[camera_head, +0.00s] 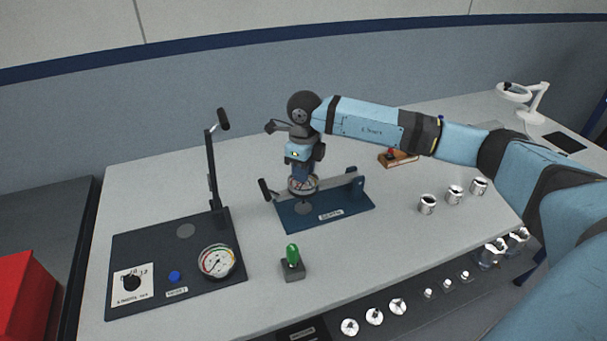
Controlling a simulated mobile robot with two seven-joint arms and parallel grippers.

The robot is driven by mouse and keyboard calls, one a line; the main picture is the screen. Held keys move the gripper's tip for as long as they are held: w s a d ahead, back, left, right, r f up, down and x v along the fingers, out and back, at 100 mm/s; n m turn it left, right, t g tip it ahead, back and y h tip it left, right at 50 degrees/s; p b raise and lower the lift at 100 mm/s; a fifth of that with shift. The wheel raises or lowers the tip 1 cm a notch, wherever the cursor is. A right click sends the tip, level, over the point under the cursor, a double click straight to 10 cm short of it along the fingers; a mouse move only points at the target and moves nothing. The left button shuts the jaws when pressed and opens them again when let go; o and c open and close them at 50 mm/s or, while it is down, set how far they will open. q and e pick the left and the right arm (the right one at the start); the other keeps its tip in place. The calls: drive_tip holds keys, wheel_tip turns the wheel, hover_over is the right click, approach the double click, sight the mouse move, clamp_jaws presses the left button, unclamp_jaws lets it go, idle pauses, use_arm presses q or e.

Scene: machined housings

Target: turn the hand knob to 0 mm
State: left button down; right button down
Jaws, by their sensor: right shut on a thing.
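My right gripper (302,182) points straight down over a blue fixture (350,208) in the middle of the table. My left gripper is not in view.
A green-topped switch (292,255) stands in front. Metal cups (428,204) stand right.

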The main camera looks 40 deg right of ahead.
drive_tip(key=shift+n+b, duration=0.35)
drive_tip(key=shift+n, duration=0.75)
drive_tip(key=c, duration=0.9)
unclamp_jaws()
drive_tip(key=shift+c, duration=0.2)
wheel_tip(320, 180, up, 14)
drive_tip(key=shift+w+d, duration=0.2)
